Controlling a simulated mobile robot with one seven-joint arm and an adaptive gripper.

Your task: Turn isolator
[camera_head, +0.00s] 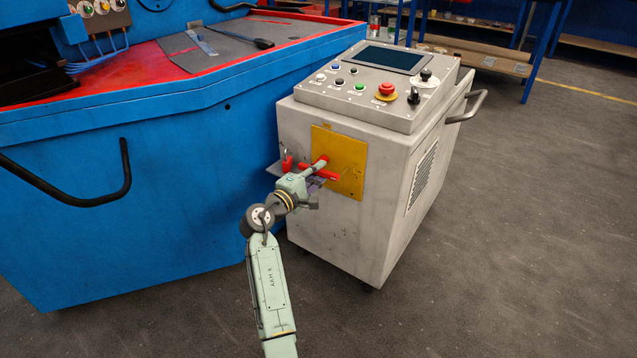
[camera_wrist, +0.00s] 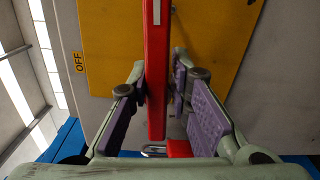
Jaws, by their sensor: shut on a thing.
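The isolator is a red handle (camera_head: 322,172) on a yellow plate (camera_head: 350,162) on the front of the grey control cabinet. In the wrist view the red handle (camera_wrist: 156,70) runs from the top of the picture down between my fingers. My gripper (camera_wrist: 158,95) has its purple pads on both sides of the handle and is shut on it. An "OFF" label (camera_wrist: 79,62) shows at the plate's edge. In the head view my gripper (camera_head: 312,182) reaches the handle from the lower left and hides part of it.
A red padlock (camera_head: 287,164) is at the cabinet's left side, by a small grey ledge. The cabinet top carries a panel with a screen, buttons and a red emergency stop (camera_head: 386,90). A blue machine (camera_head: 130,200) stands close on the left. The floor (camera_head: 520,240) to the right is clear.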

